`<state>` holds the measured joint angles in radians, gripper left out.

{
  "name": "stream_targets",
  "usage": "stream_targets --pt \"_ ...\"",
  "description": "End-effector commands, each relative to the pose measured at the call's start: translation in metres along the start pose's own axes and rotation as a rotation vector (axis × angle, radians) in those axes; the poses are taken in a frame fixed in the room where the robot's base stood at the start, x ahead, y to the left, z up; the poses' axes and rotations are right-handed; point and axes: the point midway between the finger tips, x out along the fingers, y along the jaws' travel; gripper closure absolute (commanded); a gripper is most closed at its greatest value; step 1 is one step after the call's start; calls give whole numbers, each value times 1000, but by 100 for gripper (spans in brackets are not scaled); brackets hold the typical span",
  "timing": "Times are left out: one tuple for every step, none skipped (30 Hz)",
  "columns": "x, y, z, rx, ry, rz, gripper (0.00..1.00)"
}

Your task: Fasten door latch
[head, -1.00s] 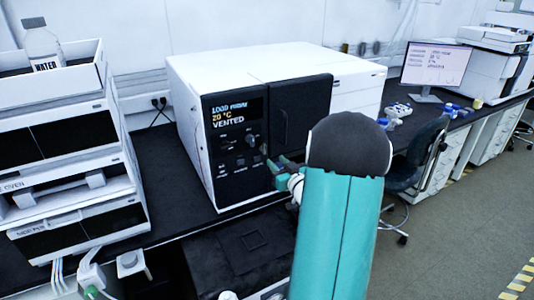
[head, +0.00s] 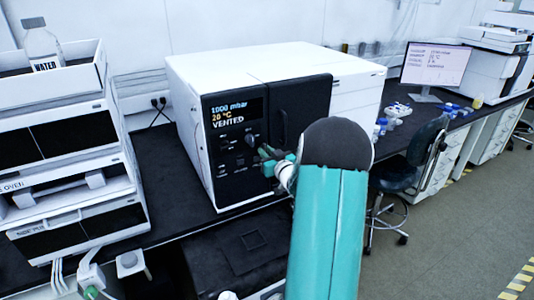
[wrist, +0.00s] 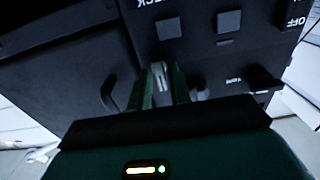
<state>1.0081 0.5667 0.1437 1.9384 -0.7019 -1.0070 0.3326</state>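The oven-like instrument (head: 227,170) has a black front with a display reading 1000 mbar, 20 °C, VENTED. Its dark door (head: 301,110) is at the right of the display and looks closed against the body. My gripper (head: 265,157) is at the front panel, by the lower left edge of the door. In the wrist view, a small grey metal lever (wrist: 160,78), likely the latch, lies between the two green fingers of my gripper (wrist: 164,84). The fingers look apart, close beside the lever; firm contact cannot be made out. In the head view my gripper hides the latch.
A door handle (wrist: 108,94) and square panel buttons (wrist: 169,28) are close to the fingers. A stack of white units (head: 70,150) with a water bottle (head: 41,45) stands left. A chair (head: 410,170) is at the right. Bare black bench (head: 165,160) lies between stack and instrument.

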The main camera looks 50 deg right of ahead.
Motion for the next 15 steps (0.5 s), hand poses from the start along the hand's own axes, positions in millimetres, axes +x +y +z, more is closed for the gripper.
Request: stream_targets --pt "0 0 0 0 0 0 100" --pt "0 0 0 0 0 0 100" --pt "0 0 0 2 0 0 100" --pt "0 0 0 4 0 0 100" --pt "0 0 0 6 0 0 100" --pt "0 0 0 12 0 0 100" --pt "0 0 0 17 0 0 100" --pt "0 0 0 24 0 0 100" --pt "0 0 0 34 0 0 100" --pt "0 0 0 43 0 0 100" --pt "0 0 0 55 0 0 100" --pt "0 0 0 71 0 0 100" --pt "0 0 0 87 0 0 100" --pt "0 0 0 102 0 0 100" --pt "0 0 0 127 0 0 100"
